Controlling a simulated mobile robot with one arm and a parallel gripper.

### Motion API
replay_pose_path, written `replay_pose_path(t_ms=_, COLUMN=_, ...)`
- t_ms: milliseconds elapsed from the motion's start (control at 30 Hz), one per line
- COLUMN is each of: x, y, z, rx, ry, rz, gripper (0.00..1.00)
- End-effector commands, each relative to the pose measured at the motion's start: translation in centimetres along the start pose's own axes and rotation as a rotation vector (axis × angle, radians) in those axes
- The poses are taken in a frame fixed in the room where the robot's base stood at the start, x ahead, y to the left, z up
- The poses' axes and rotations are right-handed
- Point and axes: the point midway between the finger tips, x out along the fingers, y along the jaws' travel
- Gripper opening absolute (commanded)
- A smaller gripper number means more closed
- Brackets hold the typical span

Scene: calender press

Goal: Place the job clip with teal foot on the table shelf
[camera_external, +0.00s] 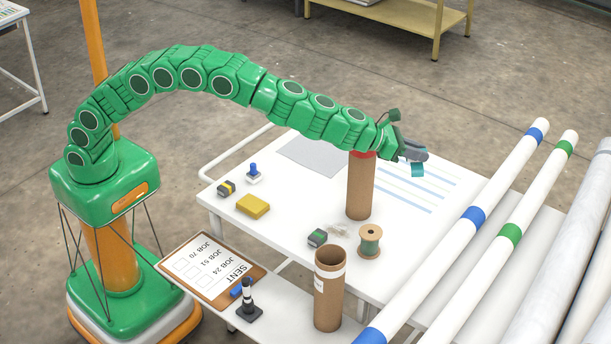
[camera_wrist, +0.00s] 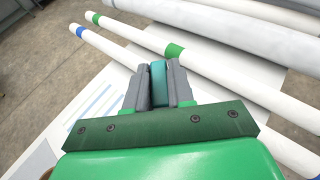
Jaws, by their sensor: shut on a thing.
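My gripper (camera_external: 416,156) is shut on the job clip with teal foot (camera_external: 418,170), held above the right part of the white table (camera_external: 300,200). In the wrist view, the teal piece (camera_wrist: 158,84) sits between the two grey fingers of my gripper (camera_wrist: 158,75). The rest of the clip is mostly hidden by the fingers. A lower white shelf (camera_external: 285,318) juts out at the table's front. It bears a clipboard marked SENT (camera_external: 212,268), a black-and-white stamp-like piece (camera_external: 248,302) and an open cardboard tube (camera_external: 328,290).
A tall cardboard tube with a red top (camera_external: 360,190) stands just below my arm. A thread spool (camera_external: 370,241), a green-marked clip (camera_external: 317,238) and a yellow block (camera_external: 253,205) lie on the table. Long white rolls (camera_external: 480,215) flank its right side.

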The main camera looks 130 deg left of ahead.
Motion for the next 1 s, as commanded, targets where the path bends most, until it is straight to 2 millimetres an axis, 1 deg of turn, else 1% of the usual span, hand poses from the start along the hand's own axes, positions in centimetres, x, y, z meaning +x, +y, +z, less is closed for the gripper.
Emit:
replay_pose_path(t_ms=33, x=1.1, y=1.3, z=0.2, rx=-0.008, ry=0.0, rz=0.009, gripper=0.0)
replay_pose_path(t_ms=100, x=2.3, y=2.9, z=0.8, rx=-0.013, ry=-0.003, rz=0.019, gripper=0.0)
replay_pose_path(t_ms=200, x=3.7, y=4.8, z=1.0, rx=-0.016, ry=0.001, rz=0.03, gripper=0.0)
replay_pose_path(t_ms=300, x=4.5, y=6.2, z=1.5, rx=-0.018, ry=-0.002, rz=0.037, gripper=0.0)
replay_pose_path(t_ms=400, x=5.0, y=6.9, z=1.8, rx=-0.018, ry=-0.003, rz=0.041, gripper=0.0)
replay_pose_path(t_ms=533, x=5.4, y=7.4, z=1.6, rx=-0.018, ry=-0.001, rz=0.043, gripper=0.0)
replay_pose_path(t_ms=667, x=5.8, y=7.4, z=0.6, rx=-0.015, ry=0.0, rz=0.044, gripper=0.0)
replay_pose_path(t_ms=1000, x=7.4, y=7.4, z=-3.5, rx=-0.015, ry=0.003, rz=0.042, gripper=0.0)
